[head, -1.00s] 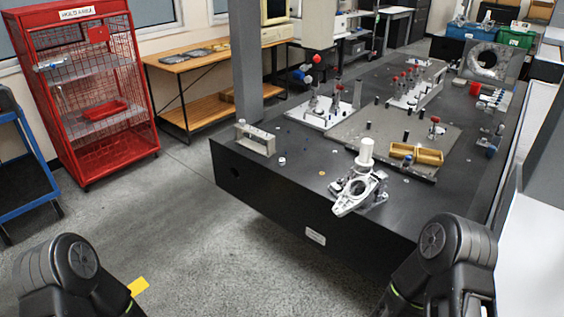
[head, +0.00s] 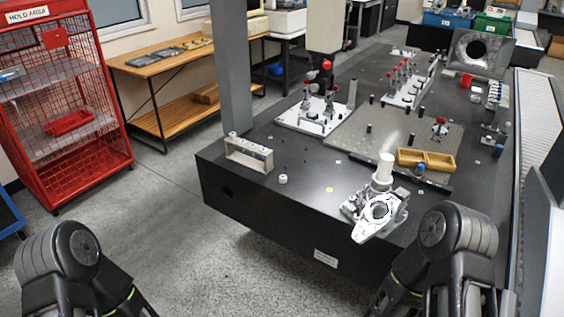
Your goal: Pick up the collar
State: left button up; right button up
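A small white ring-like piece (head: 283,179) lies on the black granite table (head: 300,205) near its front left, and it may be the collar. It is too small to tell for sure. A white cylinder (head: 385,168) stands upright at the front of the table, behind a light-coloured casting with a round hole (head: 378,212). Only upper links of my two arms show at the bottom left and bottom right. Both grippers are out of view, so whether they hold anything is hidden.
A grey slotted block (head: 250,154) stands at the table's left corner. A red cage rack (head: 65,110) stands at the left. Floor between rack and table is clear.

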aim_at(283, 178)
jog(key=i+j+z, duration=0.1)
jog(key=i+j, duration=0.2)
jog(key=i+j+z, duration=0.1)
jog(key=i+j, duration=0.2)
jog(key=i+j+z, duration=0.1)
jog(key=i+j, duration=0.15)
jog(key=j, duration=0.15)
jog(key=i+j+z, duration=0.1)
jog(key=i+j, duration=0.2)
jog(key=i+j+z, duration=0.1)
jog(key=i+j, duration=0.15)
jog(key=j, duration=0.2)
jog(key=i+j+z, duration=0.1)
jog(key=i+j, duration=0.15)
jog(key=j, duration=0.2)
